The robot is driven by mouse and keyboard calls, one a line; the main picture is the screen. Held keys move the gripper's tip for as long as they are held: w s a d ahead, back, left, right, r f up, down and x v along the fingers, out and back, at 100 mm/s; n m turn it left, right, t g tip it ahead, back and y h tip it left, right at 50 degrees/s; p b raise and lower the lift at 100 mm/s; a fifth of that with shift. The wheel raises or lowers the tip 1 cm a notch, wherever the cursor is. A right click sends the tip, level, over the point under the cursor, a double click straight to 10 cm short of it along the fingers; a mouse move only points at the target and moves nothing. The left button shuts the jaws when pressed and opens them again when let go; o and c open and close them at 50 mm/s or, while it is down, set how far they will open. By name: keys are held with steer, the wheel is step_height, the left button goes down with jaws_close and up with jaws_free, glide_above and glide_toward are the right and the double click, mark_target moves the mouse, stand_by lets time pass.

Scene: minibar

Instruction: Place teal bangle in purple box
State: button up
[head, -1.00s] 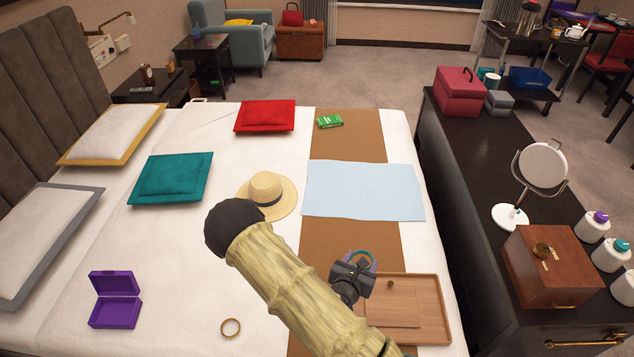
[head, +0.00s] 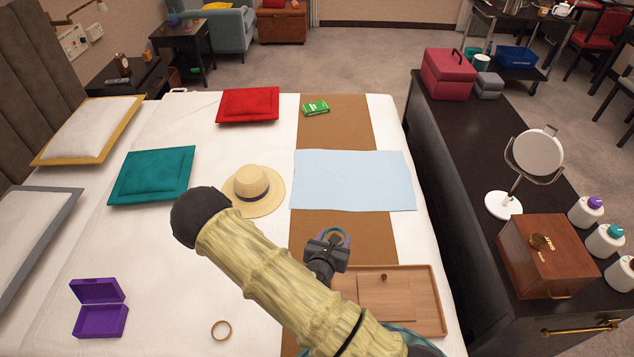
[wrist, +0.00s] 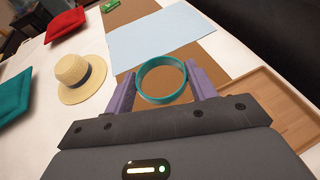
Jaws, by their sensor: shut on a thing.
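The teal bangle (wrist: 141,84) is held between the two purple fingers of my gripper (wrist: 160,92) in the wrist view. In the head view my gripper (head: 333,238) is over the brown runner, just behind the wooden tray, with the teal bangle (head: 335,231) showing as a small arc at its tip. The purple box (head: 101,318) stands on the white bed at the lower left, with its lid raised. The box is well to the left of my gripper, and the inside looks empty. My arm hides part of the bed between them.
A gold bangle (head: 221,330) lies on the bed right of the purple box. A straw hat (head: 254,188) and a light blue cloth (head: 353,180) lie beyond my arm. A wooden tray (head: 436,300) is at the right.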

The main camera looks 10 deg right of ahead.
steer(key=w+f+m+h+b, duration=0.1)
steer(key=w+f+b, duration=1)
steer(key=b, duration=1.9)
glide_above(324, 223)
steer(key=s, duration=0.2)
steer(key=shift+g, duration=0.3)
steer(key=f, duration=0.5)
steer(key=shift+a, duration=0.2)
steer(key=shift+f+b, duration=0.85)
steer(key=shift+f, duration=2.25)
steer(key=shift+f, duration=0.1)
steer(key=shift+f+b, duration=0.5)
steer(key=shift+f, duration=1.25)
